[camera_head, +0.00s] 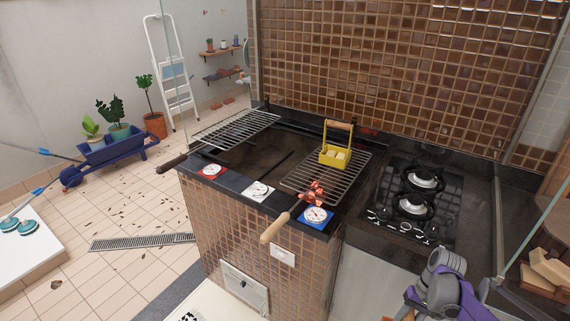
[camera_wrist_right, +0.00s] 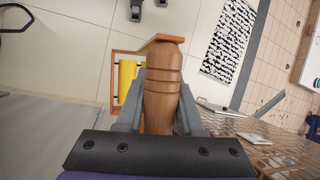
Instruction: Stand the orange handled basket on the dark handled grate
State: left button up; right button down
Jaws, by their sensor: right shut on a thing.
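My right gripper (camera_wrist_right: 160,110) is shut on a brown wooden handle (camera_wrist_right: 163,85). An orange-framed basket (camera_wrist_right: 113,75) with something yellow in it shows beside and beyond the handle. Most of the basket is hidden. In the head view my right arm is at the bottom right, with its fingers not clearly seen. The dark handled grate (camera_head: 236,127) lies over the left of the grill, its dark handle (camera_head: 172,162) sticking out at the front left. It looks empty. My left gripper is out of view.
A second grate (camera_head: 300,184) with a light wooden handle lies on the right. A yellow basket (camera_head: 334,154) with a wooden handle and some red pieces (camera_head: 315,192) are on it. A gas hob (camera_head: 414,203) is to the right. Three dials line the front edge.

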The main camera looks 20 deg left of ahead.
aim_at(229, 131)
jog(key=k+u, duration=0.15)
jog(key=u, duration=0.15)
jog(key=k+u, duration=0.2)
jog(key=u, duration=1.35)
jog(key=i+u, duration=0.15)
jog(key=u, duration=0.3)
jog(key=i+u, duration=0.1)
jog(key=u, duration=0.35)
jog(key=i+l, duration=0.2)
jog(key=i, duration=0.25)
jog(key=i+l, duration=0.2)
jog(key=i, duration=0.25)
jog(key=i+l, duration=0.2)
jog(key=i, duration=0.25)
jog(key=i+l, duration=0.2)
jog(key=i, duration=1.35)
jog(key=i+z, duration=0.3)
jog(key=i+j+z, duration=0.15)
jog(key=z, duration=1.35)
jog(key=i+j, duration=0.05)
